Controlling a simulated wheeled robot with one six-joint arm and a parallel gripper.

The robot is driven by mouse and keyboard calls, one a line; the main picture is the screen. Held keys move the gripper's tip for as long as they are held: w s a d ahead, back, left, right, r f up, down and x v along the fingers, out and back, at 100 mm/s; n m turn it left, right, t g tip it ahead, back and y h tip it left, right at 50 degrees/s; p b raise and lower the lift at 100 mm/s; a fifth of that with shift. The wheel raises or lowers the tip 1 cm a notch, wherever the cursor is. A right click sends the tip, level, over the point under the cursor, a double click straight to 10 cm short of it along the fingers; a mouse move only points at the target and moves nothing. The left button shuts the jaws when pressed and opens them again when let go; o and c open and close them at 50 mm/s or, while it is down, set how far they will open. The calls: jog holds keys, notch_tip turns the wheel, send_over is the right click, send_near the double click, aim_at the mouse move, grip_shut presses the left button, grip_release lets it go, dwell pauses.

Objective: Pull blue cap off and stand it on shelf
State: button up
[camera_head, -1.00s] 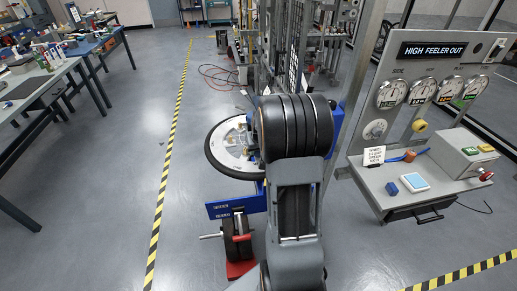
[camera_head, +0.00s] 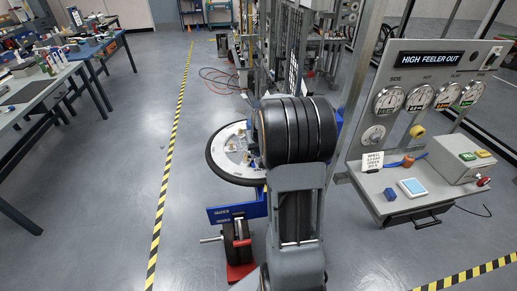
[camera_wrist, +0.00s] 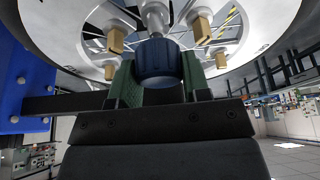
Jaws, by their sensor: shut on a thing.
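In the wrist view the blue cap (camera_wrist: 158,64), dark and ribbed, sits between the green-padded fingers of my gripper (camera_wrist: 157,80), which is shut on it. The cap is at the end of a grey spindle (camera_wrist: 155,18) at the wheel's centre; I cannot tell whether it is still seated there. In the head view the wheel (camera_head: 228,158) lies partly behind my arm, which hides the gripper and cap. The grey shelf (camera_head: 440,196) is at right, below the gauge panel.
On the shelf are a small blue block (camera_head: 390,194), a light blue-and-white pad (camera_head: 412,187), a sign card (camera_head: 372,161), an orange piece (camera_head: 408,161) and a button box (camera_head: 462,158). A blue stand (camera_head: 236,212) is below the wheel. Open floor lies left.

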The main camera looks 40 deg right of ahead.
jog(key=shift+r, duration=0.15)
jog(key=shift+r+p, duration=1.2)
jog(key=shift+r, duration=0.75)
jog(key=shift+f, duration=0.1)
